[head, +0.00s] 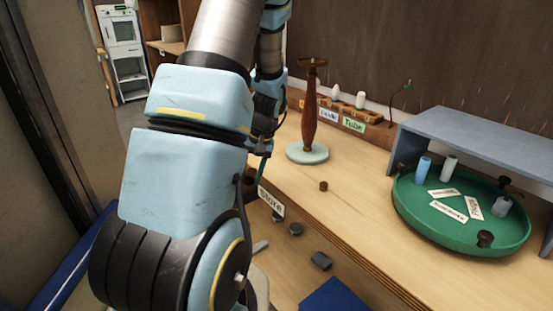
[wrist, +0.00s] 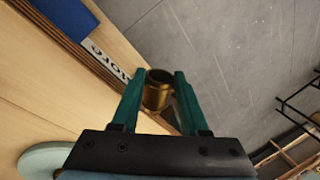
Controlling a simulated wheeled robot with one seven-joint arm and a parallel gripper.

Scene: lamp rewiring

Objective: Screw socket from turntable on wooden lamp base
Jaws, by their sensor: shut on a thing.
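My gripper (wrist: 160,76) is shut on a brass socket (wrist: 157,96), a hollow cup with its round opening showing between the two green fingers in the wrist view. In the head view my arm hides most of the gripper and the socket. The wooden lamp base (head: 309,115) stands upright on a pale round foot (head: 307,152) on the bench, to the right of my arm. Its top carries a small dark fitting. The foot's edge also shows at lower left in the wrist view (wrist: 42,162). The green turntable (head: 450,233) stands at the right of the bench.
The turntable holds blue and white cylinders, dark knobs and label cards. A grey shelf (head: 480,135) stands over its back. A small brown cylinder (head: 323,186) lies on the bench. A labelled rack (head: 350,122) lines the wall. Loose grey parts (head: 296,229) lie below the bench's front edge.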

